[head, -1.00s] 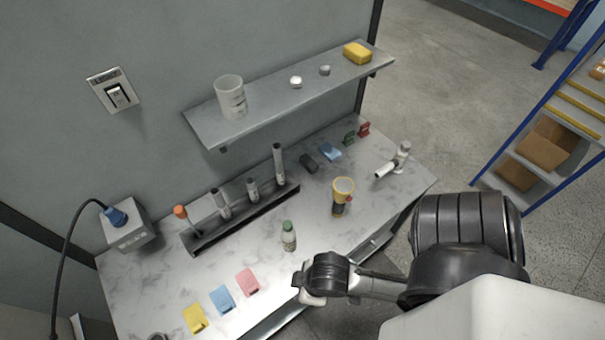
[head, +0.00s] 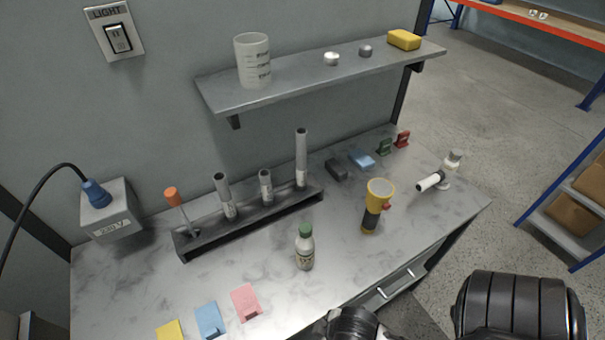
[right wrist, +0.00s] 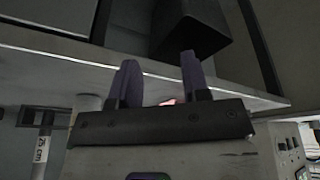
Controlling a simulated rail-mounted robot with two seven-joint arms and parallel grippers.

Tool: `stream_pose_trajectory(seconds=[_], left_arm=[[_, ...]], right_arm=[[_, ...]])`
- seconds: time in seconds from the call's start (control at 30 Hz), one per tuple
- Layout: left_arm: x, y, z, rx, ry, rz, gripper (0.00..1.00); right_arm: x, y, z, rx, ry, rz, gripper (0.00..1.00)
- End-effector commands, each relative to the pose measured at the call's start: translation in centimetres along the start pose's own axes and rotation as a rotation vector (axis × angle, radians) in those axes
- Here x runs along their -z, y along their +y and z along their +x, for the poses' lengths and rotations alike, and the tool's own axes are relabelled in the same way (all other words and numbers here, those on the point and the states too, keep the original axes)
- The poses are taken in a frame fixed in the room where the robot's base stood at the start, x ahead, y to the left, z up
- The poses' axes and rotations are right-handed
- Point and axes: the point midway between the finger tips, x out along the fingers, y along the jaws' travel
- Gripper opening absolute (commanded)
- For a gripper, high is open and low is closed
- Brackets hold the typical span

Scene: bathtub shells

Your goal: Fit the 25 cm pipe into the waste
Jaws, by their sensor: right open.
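A dark rack (head: 250,218) on the bench holds three upright grey pipes with pale labels: a left one (head: 223,190), a short middle one (head: 265,186) and a tall right one (head: 301,158). Their labels are too small to read in the head view. The right wrist view shows a labelled grey pipe (right wrist: 41,150) at its left edge; the label seems to read 25 cm. A white fitting with a sideways tube (head: 432,181), possibly the waste, stands at the bench's right end. My right gripper (right wrist: 160,78) is open and empty. My left gripper is out of view.
An orange-handled tool (head: 173,197) stands in the rack's left end. A green-capped bottle (head: 304,250) and a yellow torch (head: 378,196) stand in front of the rack. A shelf (head: 300,82) overhangs the back. Coloured pads lie at the front left.

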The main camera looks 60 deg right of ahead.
Motion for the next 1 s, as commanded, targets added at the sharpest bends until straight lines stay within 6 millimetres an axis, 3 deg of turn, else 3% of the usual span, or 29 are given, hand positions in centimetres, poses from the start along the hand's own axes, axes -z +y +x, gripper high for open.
stream_pose_trajectory(seconds=[0.47,0.7,1.0], left_arm=[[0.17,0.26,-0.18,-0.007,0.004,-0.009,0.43],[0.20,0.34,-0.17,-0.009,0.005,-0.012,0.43],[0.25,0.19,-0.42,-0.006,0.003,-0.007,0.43]], right_arm=[[0.07,-0.01,-0.16,0.000,0.002,0.001,0.43],[0.09,-0.15,-0.15,0.004,0.002,0.006,0.63],[0.71,-0.10,-0.33,0.008,0.016,-0.031,0.63]])
